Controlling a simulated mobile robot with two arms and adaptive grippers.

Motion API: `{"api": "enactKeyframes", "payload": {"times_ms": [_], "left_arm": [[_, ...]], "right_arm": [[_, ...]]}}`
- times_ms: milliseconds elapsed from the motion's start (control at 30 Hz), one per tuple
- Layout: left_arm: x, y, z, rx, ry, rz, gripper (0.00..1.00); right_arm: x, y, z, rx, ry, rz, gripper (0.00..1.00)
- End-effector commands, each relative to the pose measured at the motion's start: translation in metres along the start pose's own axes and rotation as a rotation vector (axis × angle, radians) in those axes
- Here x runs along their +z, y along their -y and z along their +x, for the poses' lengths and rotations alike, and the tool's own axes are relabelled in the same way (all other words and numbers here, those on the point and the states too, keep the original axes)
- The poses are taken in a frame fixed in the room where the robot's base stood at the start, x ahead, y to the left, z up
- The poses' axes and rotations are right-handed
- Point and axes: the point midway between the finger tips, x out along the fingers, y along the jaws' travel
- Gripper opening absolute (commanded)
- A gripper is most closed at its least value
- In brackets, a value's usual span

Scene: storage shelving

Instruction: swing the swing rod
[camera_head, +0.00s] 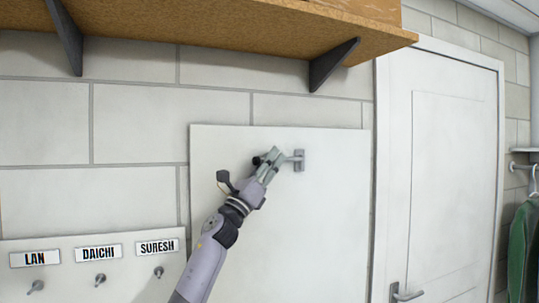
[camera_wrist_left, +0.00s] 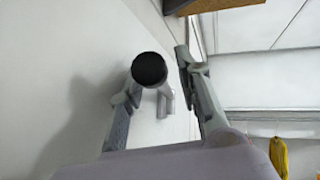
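The swing rod's grey wall bracket (camera_head: 299,160) is fixed to the white panel, with a short grey part pointing left toward my gripper. In the left wrist view a rod with a round black end (camera_wrist_left: 149,69) points toward the camera, and its grey mount shows behind it. My left gripper (camera_head: 272,157) is at the rod, just left of the bracket. In the wrist view its fingers (camera_wrist_left: 158,78) are apart, one on each side of the black end. There is a gap on the right; contact on the left is unclear. My right gripper is out of view.
A wooden shelf (camera_head: 220,25) with dark brackets overhangs above. Name labels and pegs sit on a board (camera_head: 60,276) at lower left. A white door (camera_head: 440,170) is to the right, with a green garment (camera_head: 522,250) hanging beyond it.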

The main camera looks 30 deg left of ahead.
Motion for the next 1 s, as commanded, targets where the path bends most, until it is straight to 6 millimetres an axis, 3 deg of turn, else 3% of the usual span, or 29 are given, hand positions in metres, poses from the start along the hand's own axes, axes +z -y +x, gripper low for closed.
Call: {"api": "enactKeyframes", "payload": {"times_ms": [300, 767, 1000], "left_arm": [[-0.0004, -0.0001, 0.002, 0.0, 0.0, 0.0, 0.31], [-0.0002, -0.0003, 0.0018, 0.001, 0.0, 0.0, 0.0], [-0.0001, -0.0005, 0.0018, 0.001, 0.0, 0.0, 0.0]], "right_arm": [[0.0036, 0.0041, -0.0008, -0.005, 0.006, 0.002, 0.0], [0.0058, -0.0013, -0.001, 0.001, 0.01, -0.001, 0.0], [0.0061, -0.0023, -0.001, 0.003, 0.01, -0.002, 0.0]]}}
